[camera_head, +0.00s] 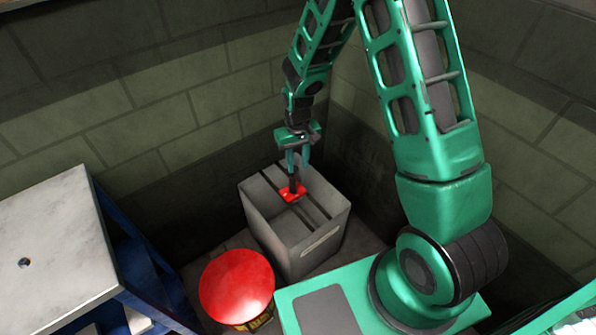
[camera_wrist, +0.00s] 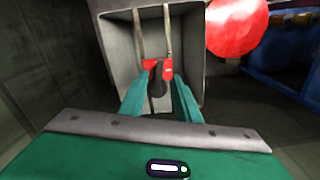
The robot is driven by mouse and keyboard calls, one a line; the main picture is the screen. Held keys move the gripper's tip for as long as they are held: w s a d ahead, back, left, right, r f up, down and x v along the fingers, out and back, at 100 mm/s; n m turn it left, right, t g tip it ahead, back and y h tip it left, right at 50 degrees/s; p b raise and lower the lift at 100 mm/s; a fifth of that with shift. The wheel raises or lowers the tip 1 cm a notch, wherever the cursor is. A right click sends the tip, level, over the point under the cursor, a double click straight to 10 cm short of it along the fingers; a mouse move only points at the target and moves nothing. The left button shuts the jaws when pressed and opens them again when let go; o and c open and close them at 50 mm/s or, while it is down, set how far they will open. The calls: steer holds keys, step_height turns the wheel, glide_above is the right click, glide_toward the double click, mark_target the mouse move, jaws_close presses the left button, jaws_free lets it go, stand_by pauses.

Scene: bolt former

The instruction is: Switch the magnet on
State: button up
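A red piece (camera_head: 292,193) with a dark upright handle (camera_head: 295,183) sits at the top of a grey open box, at its bars. It looks like the magnet. In the wrist view the red piece (camera_wrist: 152,65) and its dark handle (camera_wrist: 157,82) lie ahead, between my finger ends. My gripper (camera_head: 297,168) is above the box, pointing down, with its green fingers apart on either side of the handle. The wrist view shows my gripper (camera_wrist: 160,80) with a gap between the fingers. Whether they touch the handle is unclear. No switch can be made out.
The grey box (camera_head: 300,250) has two dark bars across its top. A large red round-topped object (camera_head: 237,286) stands beside it. A pale table (camera_head: 55,240) on a blue frame is at the left. Block walls close in behind and to the right.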

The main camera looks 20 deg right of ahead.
mark_target(298, 176)
steer(key=shift+f, duration=2.15)
